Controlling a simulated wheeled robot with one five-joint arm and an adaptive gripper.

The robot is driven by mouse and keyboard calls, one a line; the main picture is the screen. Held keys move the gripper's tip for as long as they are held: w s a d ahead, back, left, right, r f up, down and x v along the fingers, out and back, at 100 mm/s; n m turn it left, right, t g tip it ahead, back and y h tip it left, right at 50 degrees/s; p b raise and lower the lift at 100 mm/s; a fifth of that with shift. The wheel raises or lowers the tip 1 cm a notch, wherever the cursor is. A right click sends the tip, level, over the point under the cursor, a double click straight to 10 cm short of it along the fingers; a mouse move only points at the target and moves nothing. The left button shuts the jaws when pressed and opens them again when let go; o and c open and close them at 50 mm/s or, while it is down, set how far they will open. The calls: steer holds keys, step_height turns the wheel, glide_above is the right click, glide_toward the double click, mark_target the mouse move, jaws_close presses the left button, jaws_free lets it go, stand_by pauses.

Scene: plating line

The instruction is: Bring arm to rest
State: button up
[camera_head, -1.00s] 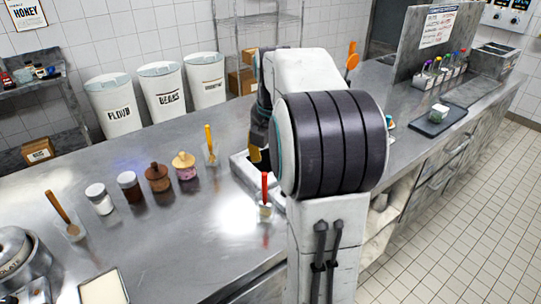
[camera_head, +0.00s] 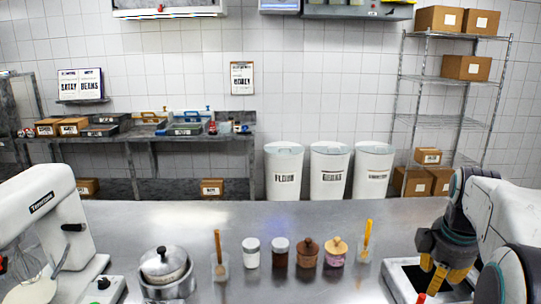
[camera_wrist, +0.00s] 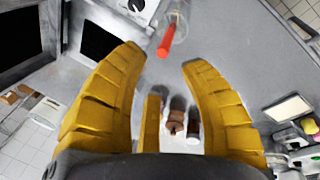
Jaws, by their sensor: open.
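My gripper (camera_head: 436,278) shows at the lower right of the head view, at the end of my arm, its yellow fingers pointing down over the counter. A red-handled utensil (camera_wrist: 172,35) stands just beyond the fingertips there. Its red handle (camera_head: 421,298) also shows at the bottom edge of the head view, close below the gripper. My arm is bent, and part of it is cut off by the right edge.
The steel counter (camera_head: 330,285) has clear room in front of several jars (camera_head: 307,254). A yellow-handled utensil (camera_head: 367,240) stands left of my arm. A mixer (camera_head: 45,215) and a steel pot (camera_head: 165,265) stand at left.

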steer(key=s+a+f+m+g, duration=0.1)
steer(key=s+a+f+m, duration=0.5)
steer(key=m, duration=0.7)
steer(key=s+a+n+t+y, duration=0.1)
steer(key=s+a+n, duration=0.3)
steer(key=s+a, duration=0.7)
steer(key=a+r+t, duration=0.1)
steer(key=a, duration=0.2)
steer(key=shift+a+t, duration=0.2)
steer(key=shift+t, duration=0.1)
